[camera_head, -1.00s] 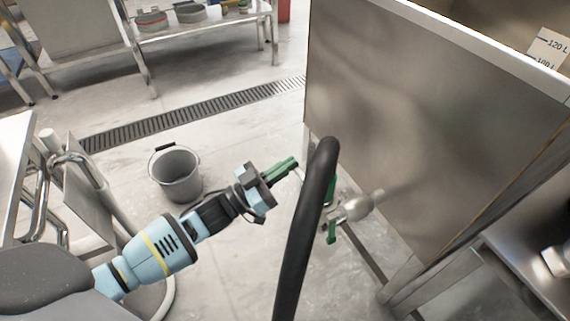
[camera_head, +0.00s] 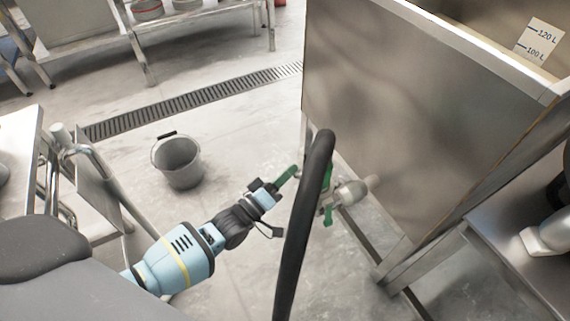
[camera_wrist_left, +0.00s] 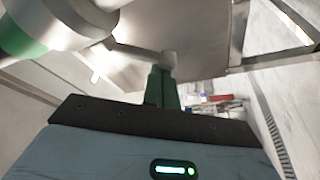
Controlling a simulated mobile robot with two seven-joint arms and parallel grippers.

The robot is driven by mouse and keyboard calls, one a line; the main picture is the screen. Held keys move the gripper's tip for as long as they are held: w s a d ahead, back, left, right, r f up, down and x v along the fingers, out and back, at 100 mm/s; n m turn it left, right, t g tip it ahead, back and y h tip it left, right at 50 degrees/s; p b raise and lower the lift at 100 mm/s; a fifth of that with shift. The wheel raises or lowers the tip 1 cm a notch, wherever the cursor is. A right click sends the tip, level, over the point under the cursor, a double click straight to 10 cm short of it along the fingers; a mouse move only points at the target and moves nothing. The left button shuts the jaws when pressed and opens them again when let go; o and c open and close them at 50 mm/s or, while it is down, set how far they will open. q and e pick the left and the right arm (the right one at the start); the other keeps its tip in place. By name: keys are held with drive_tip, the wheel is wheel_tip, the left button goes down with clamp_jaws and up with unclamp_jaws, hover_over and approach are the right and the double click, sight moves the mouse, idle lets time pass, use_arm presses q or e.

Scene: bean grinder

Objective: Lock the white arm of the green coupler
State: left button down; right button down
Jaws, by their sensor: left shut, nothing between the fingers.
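The green coupler (camera_head: 327,214) shows beside the silver valve (camera_head: 350,194) under the steel tank, partly hidden by a thick black hose (camera_head: 308,200). My left gripper (camera_head: 291,173) is shut and empty, its green fingers just left of the hose. In the left wrist view, the shut fingers (camera_wrist_left: 162,84) point at the end of a pale bar (camera_wrist_left: 140,50), which may be the white arm. I cannot tell whether they touch. A large pale cylinder with a green band (camera_wrist_left: 22,52) fills the upper left there. My right gripper is not in view.
The steel tank (camera_head: 400,110) fills the right, with a steel table (camera_head: 510,255) in front of it. A grey bucket (camera_head: 178,163) stands on the floor to the left. A floor drain (camera_head: 200,97) runs behind it. Floor around the bucket is clear.

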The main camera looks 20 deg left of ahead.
use_arm(q)
drive_tip(key=n, duration=0.1)
drive_tip(key=d+n+y, duration=0.1)
drive_tip(key=n, duration=0.1)
drive_tip(key=shift+s+f+g+p, duration=0.3)
drive_tip(key=shift+s+f+p, duration=0.05)
drive_tip(key=shift+f+p, duration=0.05)
drive_tip(key=n, duration=0.1)
drive_tip(key=d+n, duration=0.1)
drive_tip(key=shift+s+f+n+g+y+p, duration=0.3)
drive_tip(key=shift+s+f+p, duration=0.05)
drive_tip(key=shift+s+f, duration=0.05)
drive_tip(key=shift+a, duration=0.1)
